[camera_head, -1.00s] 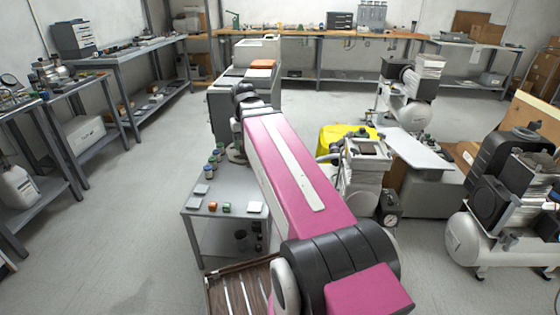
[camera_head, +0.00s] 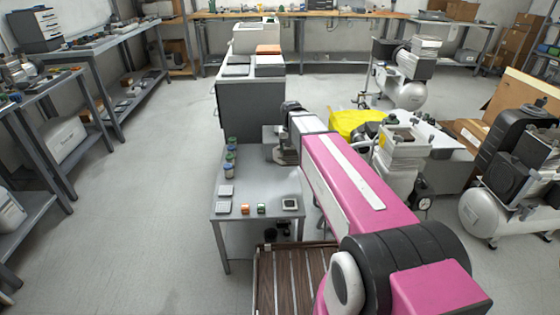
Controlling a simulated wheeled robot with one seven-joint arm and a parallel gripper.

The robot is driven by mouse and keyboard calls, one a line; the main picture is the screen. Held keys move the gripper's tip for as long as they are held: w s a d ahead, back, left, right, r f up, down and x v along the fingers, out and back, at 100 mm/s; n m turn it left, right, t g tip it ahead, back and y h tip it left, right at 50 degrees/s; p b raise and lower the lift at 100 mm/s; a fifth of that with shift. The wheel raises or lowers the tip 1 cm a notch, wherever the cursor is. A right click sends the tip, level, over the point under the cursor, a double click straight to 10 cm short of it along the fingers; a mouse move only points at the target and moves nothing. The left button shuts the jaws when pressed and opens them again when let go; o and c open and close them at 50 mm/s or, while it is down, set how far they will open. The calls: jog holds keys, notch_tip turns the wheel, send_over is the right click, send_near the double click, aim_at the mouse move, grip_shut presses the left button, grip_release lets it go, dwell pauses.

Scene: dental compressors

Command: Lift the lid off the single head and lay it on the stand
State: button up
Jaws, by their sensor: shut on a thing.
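My gripper (camera_head: 284,156) hangs at the end of my pink arm, over the back right part of a low grey table (camera_head: 240,200), likely the stand. It is shut on a small grey piece (camera_head: 270,134), probably the lid, partly hidden by my wrist. I cannot tell whether the piece touches the tabletop. The single head (camera_head: 402,137) is on the white compressor unit right of my arm. Its top shows an open frame with no cover on it. My arm hides part of that unit.
A grey cabinet (camera_head: 250,100) stands behind. Other compressors (camera_head: 500,205) stand at the right. The floor on the left is clear.

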jog(key=shift+w+a+f, duration=0.5)
jog(key=shift+a+f, duration=0.25)
jog(key=shift+f, duration=1.7)
jog(key=shift+w+a+f, duration=0.45)
jog(key=shift+a+f, duration=0.35)
jog(key=shift+f, duration=1.7)
jog(key=shift+w+a+f, duration=0.5)
jog(key=shift+a+f, duration=0.25)
jog(key=shift+f, duration=1.7)
jog(key=shift+s+f, duration=0.1)
jog(key=shift+f, duration=0.15)
jog(key=o, duration=1.4)
jog(key=shift+o, duration=0.5)
jog(key=shift+r, duration=0.15)
notch_tip(320, 180, up, 7)
